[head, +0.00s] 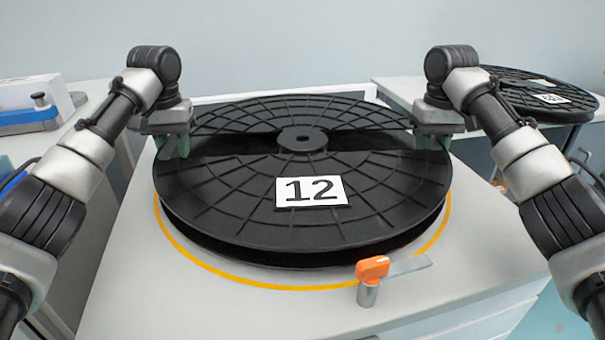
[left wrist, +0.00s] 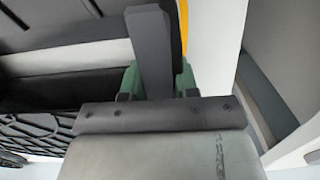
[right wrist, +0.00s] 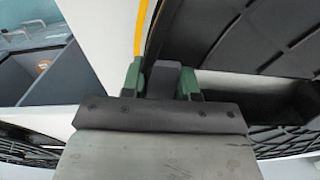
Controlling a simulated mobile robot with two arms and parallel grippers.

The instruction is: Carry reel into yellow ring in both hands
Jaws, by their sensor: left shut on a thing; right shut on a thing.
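The large black reel (head: 380,205), with a white label reading 12 (head: 311,191), lies flat at the yellow ring (head: 253,285) on the grey station top. The ring's line shows around its front and sides; its back is hidden. My left gripper (head: 172,145) is shut on the reel's left edge. In the left wrist view its green fingers (left wrist: 158,82) close on a dark part of the reel. My right gripper (head: 432,140) is shut on the reel's right edge, and its green fingers show in the right wrist view (right wrist: 162,82). Whether the reel touches the surface is unclear.
An orange-handled clamp (head: 373,268) stands at the ring's front right. Another black reel (head: 540,95) lies on a table at the back right. A white box and a blue device (head: 30,118) sit on a table at the left.

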